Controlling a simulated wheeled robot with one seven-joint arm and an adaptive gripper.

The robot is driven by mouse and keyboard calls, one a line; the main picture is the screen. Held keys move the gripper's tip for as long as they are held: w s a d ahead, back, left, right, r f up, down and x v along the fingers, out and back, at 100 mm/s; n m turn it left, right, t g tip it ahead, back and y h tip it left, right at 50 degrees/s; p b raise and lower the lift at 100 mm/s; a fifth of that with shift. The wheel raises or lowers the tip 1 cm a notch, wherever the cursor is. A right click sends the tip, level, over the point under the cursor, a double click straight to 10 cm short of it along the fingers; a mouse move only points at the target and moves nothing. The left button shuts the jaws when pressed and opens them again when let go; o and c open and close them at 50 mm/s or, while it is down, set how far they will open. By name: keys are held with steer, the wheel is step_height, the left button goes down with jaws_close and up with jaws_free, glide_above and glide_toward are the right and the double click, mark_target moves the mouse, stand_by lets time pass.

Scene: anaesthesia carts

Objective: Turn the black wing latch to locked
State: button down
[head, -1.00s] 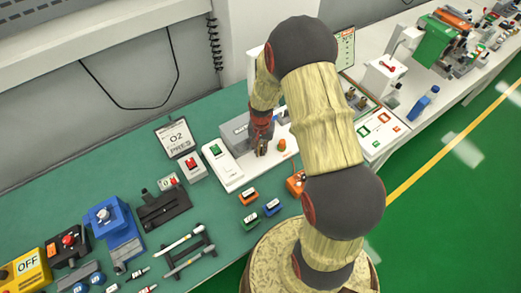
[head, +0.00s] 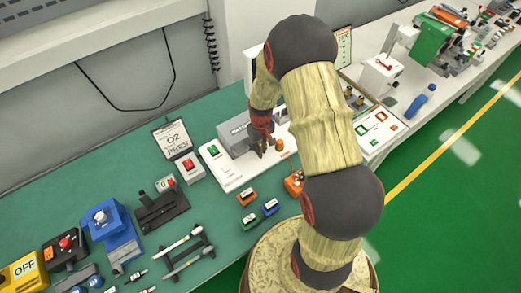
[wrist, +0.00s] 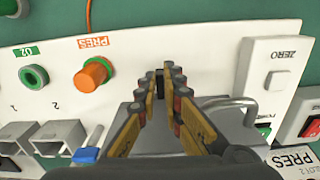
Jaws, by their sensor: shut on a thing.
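In the wrist view the two fingers of my gripper (wrist: 160,85) close in on the small black wing latch (wrist: 159,80), whose top shows as a narrow dark strip between the fingertips. Its lower part is hidden by the fingers. The latch is by the edge of a grey box (wrist: 122,120) on a white panel (wrist: 210,75). In the head view my gripper (head: 264,147) points down at the front of the grey box (head: 236,134); the latch cannot be made out there. Whether the latch stands at locked cannot be read.
An orange PRES knob (wrist: 92,75) and a green O2 port (wrist: 34,77) sit left of the fingers. A ZERO button (wrist: 277,79) is to the right. A metal handle (wrist: 235,105) is close by the right finger. Small coloured blocks (head: 270,206) lie on the green bench in front.

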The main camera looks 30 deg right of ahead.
steer(key=shift+d+n, duration=0.1)
steer(key=shift+n, duration=0.2)
steer(key=shift+w, duration=0.1)
steer(key=c, duration=2.2)
jaws_free()
step_height(320, 180, up, 12)
